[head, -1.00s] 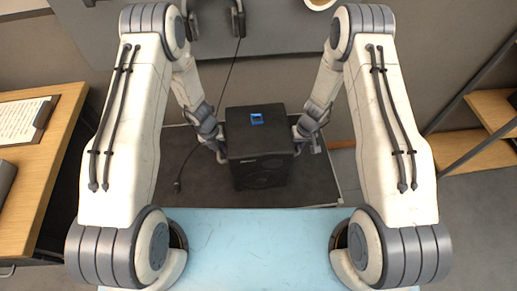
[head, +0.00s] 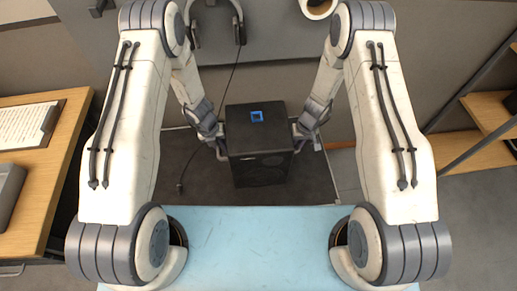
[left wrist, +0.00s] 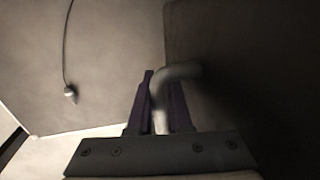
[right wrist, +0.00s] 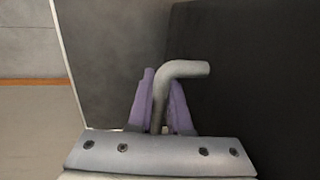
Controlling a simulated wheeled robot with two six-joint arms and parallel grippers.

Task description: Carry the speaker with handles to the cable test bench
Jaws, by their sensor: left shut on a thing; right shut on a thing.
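The speaker is a black box (head: 258,143) with a small blue square on its top, held upright between my two arms in the head view. My left gripper (head: 221,146) is at its left side and is shut on the left handle, a bent bar (left wrist: 180,70) in the left wrist view. My right gripper (head: 297,142) is at its right side and is shut on the right handle (right wrist: 182,70), shown in the right wrist view. The fingertips are small in the head view. Which surface is the cable test bench I cannot tell for sure.
A grey table (head: 290,32) at the top bears headphones (head: 240,25) and a cup (head: 318,8). A cable with a plug (head: 180,186) hangs left of the speaker. A wooden desk (head: 60,165) stands at the left, and a wooden shelf (head: 480,155) at the right.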

